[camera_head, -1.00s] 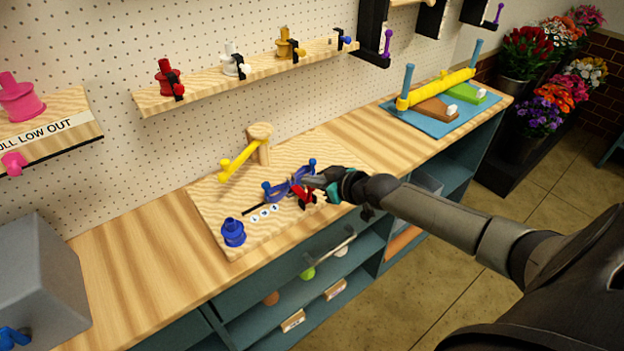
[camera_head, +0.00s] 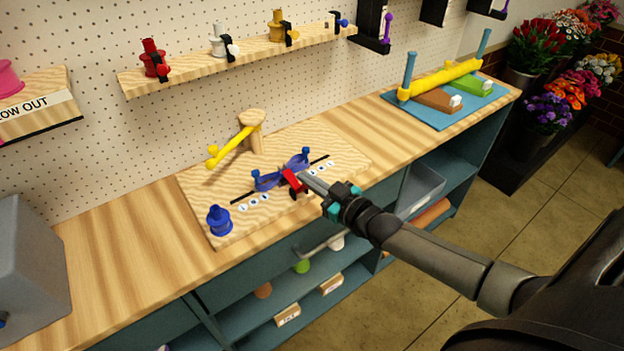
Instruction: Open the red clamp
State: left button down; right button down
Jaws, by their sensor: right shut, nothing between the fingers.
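The red clamp (camera_head: 293,181) sits at the front of the blue slider piece (camera_head: 268,180) on a light wooden board (camera_head: 215,188). My right gripper (camera_head: 308,180) is shut and empty, its fingertips right beside the red clamp on the right. I cannot tell whether they touch it. The gripper hides part of the clamp's right side. The blue piece has two upright knobs and lies along a black slot with white numbered dots. My left gripper is not in view.
A yellow lever (camera_head: 228,148) on a wooden post and a blue spool (camera_head: 219,220) stand on the board. A shelf (camera_head: 190,82) with coloured spools and black clips hangs behind. A blue mat (camera_head: 463,117) with a yellow roller lies at the right.

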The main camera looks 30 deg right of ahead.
jog(key=shift+s+d+f+n+t+y+b, duration=0.2)
jog(key=shift+s+f+t+b, duration=0.65)
jog(key=shift+b, duration=1.2)
jog(key=shift+s+a+f+n+t+y+b, duration=0.15)
jog(key=shift+s+f+t+y+b, duration=0.3)
jog(key=shift+t+b, duration=1.15)
jog(key=shift+s+d+f+n+t+y+b, duration=0.15)
jog(key=shift+s+f+t+b, duration=0.5)
jog(key=shift+b, duration=1.8)
jog(key=shift+w+a+f, duration=0.1)
jog(key=shift+w+f, duration=0.1)
notch_tip(320, 180, up, 4)
jog(key=p, duration=0.3)
jog(key=v, duration=0.9)
jog(key=shift+a+f+b, duration=0.3)
jog(key=shift+f, duration=0.15)
